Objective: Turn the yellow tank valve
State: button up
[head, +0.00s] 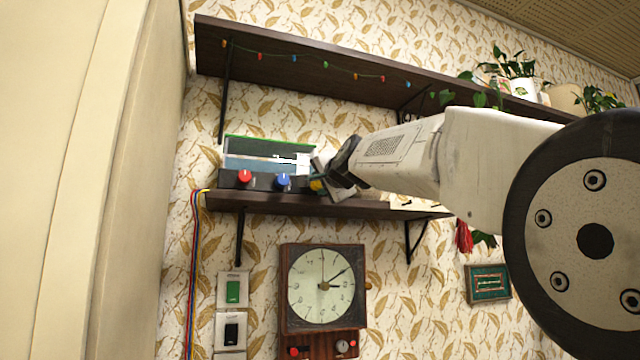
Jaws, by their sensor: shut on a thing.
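A small tank (262,155) with a green top edge stands on the lower wall shelf. On the dark strip at its base are a red knob (244,176), a blue knob (283,181) and the yellow valve (316,185) at the right end. My gripper (320,180) comes in from the right and is shut on the yellow valve. The gripper and arm hide most of the valve and the right end of the tank, so the valve's angle cannot be told.
The lower shelf (270,203) is just under the tank, and a long upper shelf (300,78) with a string of lights and plants (515,67) runs above. A wall clock (322,285) and switches (233,291) are below. A beige surface (90,180) fills the left side.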

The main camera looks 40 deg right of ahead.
jog(key=shift+f+m, duration=0.15)
jog(key=shift+m, duration=2.05)
jog(key=o, duration=1)
jog(key=shift+c, duration=0.2)
jog(key=shift+s, duration=0.1)
jog(key=v, duration=0.7)
jog(key=shift+s+a, duration=0.2)
jog(key=shift+s, duration=0.05)
